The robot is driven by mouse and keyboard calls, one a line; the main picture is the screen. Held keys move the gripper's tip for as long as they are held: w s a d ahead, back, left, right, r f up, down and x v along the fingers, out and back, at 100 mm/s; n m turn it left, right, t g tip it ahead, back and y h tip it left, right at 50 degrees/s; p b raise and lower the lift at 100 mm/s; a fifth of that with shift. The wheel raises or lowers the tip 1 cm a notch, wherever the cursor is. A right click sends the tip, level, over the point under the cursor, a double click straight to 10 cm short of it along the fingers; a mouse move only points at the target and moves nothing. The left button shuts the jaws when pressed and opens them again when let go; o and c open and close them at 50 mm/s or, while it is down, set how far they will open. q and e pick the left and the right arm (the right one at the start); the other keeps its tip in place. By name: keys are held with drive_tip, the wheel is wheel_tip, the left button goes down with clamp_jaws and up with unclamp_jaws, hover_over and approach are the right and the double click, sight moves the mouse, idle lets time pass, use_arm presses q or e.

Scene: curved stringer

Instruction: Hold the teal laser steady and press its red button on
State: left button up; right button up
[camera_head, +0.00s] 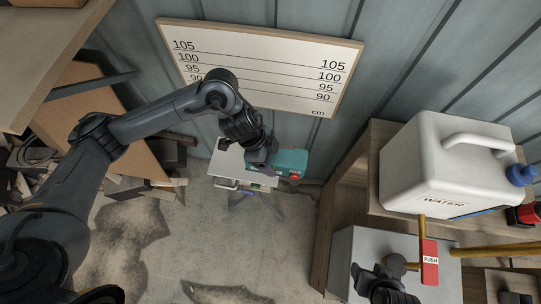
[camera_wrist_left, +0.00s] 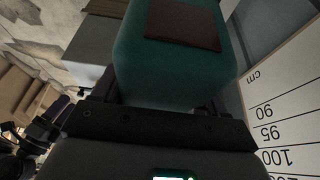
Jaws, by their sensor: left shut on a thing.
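The teal laser (camera_head: 291,160) is at the centre of the head view, over a small pale table. A small red button (camera_head: 295,177) shows on its right front edge. My left gripper (camera_head: 262,166) is shut on the laser from its left side. In the left wrist view, the teal body (camera_wrist_left: 165,75) fills the space between my left fingers (camera_wrist_left: 165,105), with a dark reddish patch (camera_wrist_left: 183,24) on its face. My right gripper (camera_head: 385,283) is at the lower right of the head view, well away from the laser; its fingers are not clear.
The small table (camera_head: 228,167) stands before a metal wall with a white height board (camera_head: 260,60). At right, a wooden shelf holds a white water jug (camera_head: 440,160). A red PUSH tag (camera_head: 430,262) is near my right gripper. Open floor lies in front of the table.

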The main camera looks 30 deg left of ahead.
use_arm(q)
drive_tip(key=shift+a+f+b, duration=0.55)
drive_tip(key=shift+a+f, duration=0.55)
drive_tip(key=shift+a, duration=0.2)
drive_tip(key=shift+a+f+b, duration=0.7)
drive_tip(key=shift+a+f, duration=0.65)
drive_tip(key=shift+a, duration=0.3)
drive_tip(key=shift+s+a+f+b, duration=0.1)
drive_tip(key=shift+a+f+b, duration=0.4)
drive_tip(key=shift+a+f, duration=0.55)
drive_tip(key=shift+s+a+f+b, duration=0.1)
drive_tip(key=shift+a+f+b, duration=0.35)
drive_tip(key=shift+a+f, duration=0.5)
drive_tip(key=shift+a+f+b, duration=0.15)
drive_tip(key=shift+a+f, duration=0.05)
drive_tip(key=shift+a, duration=0.25)
drive_tip(key=shift+a+f+b, duration=0.15)
drive_tip(key=shift+a+f, duration=0.05)
drive_tip(key=shift+a, duration=0.25)
use_arm(e)
drive_tip(key=shift+f, duration=2.5)
use_arm(q)
drive_tip(key=shift+f, duration=0.6)
use_arm(e)
drive_tip(key=shift+a+f, duration=0.1)
drive_tip(key=shift+f, duration=0.1)
drive_tip(key=shift+c, duration=0.3)
